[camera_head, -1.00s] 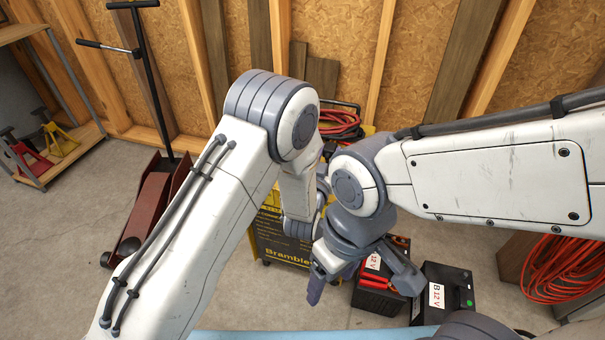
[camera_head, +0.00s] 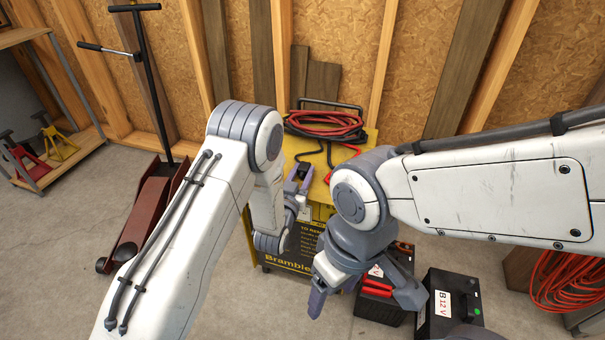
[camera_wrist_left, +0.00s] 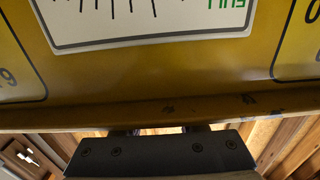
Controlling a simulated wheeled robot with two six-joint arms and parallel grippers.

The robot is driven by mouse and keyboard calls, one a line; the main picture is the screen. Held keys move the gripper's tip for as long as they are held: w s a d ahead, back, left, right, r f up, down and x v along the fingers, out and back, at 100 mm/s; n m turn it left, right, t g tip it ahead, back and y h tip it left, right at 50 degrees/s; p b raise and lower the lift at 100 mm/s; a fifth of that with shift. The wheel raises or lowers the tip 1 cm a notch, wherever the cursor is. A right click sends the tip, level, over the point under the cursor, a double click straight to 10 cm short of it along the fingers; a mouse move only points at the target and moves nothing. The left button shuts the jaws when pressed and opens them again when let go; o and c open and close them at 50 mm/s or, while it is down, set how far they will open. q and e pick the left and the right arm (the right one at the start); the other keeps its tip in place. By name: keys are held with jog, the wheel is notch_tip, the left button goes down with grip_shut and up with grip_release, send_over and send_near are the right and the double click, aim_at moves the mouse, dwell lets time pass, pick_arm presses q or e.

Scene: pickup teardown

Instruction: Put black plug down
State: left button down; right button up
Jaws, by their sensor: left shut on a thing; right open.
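My left gripper (camera_head: 298,182) is at the yellow charger cart (camera_head: 358,148), over the near left part of its top. It is shut on a small dark thing, which I take to be the black plug (camera_head: 303,169). The gripper hides part of the plug, and I cannot tell whether it touches the cart. In the left wrist view the cart's yellow panel (camera_wrist_left: 170,75) with a white gauge fills most of the picture; I cannot make out the plug there. My right gripper (camera_head: 362,292) is open and empty, lower in the head view, in front of a battery.
A red and black cable coil (camera_head: 325,124) lies on the cart top. A black battery (camera_head: 385,305) with red parts and another black battery (camera_head: 445,300) stand at the right. A red floor jack (camera_head: 150,210) stands left. An orange cable coil (camera_head: 572,285) is at far right.

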pick_arm(q)
jog(key=shift+f, duration=0.1)
jog(key=shift+f, duration=0.15)
jog(key=c, duration=0.5)
grip_release()
